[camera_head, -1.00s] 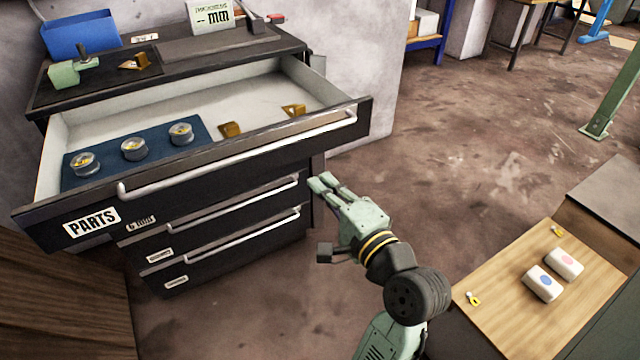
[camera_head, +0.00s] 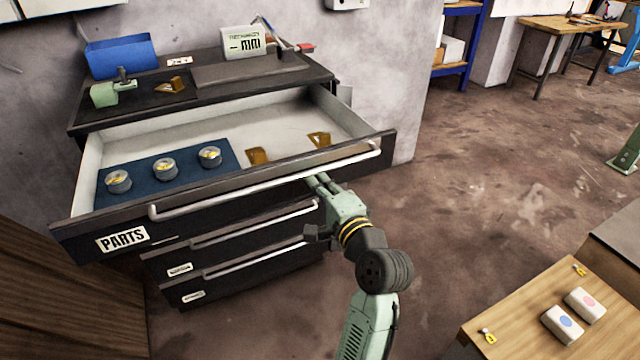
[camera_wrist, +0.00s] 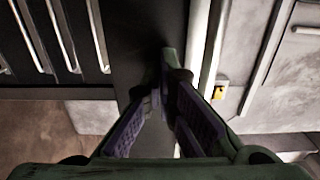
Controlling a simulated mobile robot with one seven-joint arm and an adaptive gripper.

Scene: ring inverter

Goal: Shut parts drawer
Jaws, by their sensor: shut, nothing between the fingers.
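The parts drawer (camera_head: 123,238) is the top drawer of a dark cabinet and stands pulled far out. Its front carries a PARTS label and a long pale bar handle (camera_head: 270,182). Inside are a blue mat with several round metal parts (camera_head: 165,169) and two small brass-coloured brackets (camera_head: 258,156). My gripper (camera_head: 316,181) is shut and empty, close to the drawer front near the right end of the handle. In the wrist view my fingers (camera_wrist: 165,95) overlap a dark panel beside a pale bar. I cannot tell whether they touch it.
Closed lower drawers with pale handles (camera_head: 262,238) lie below. The cabinet top holds a blue bin (camera_head: 121,57), a green vise-like tool (camera_head: 112,92) and a sign. A wooden table (camera_head: 530,330) with two white boxes stands at right. Floor between is clear.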

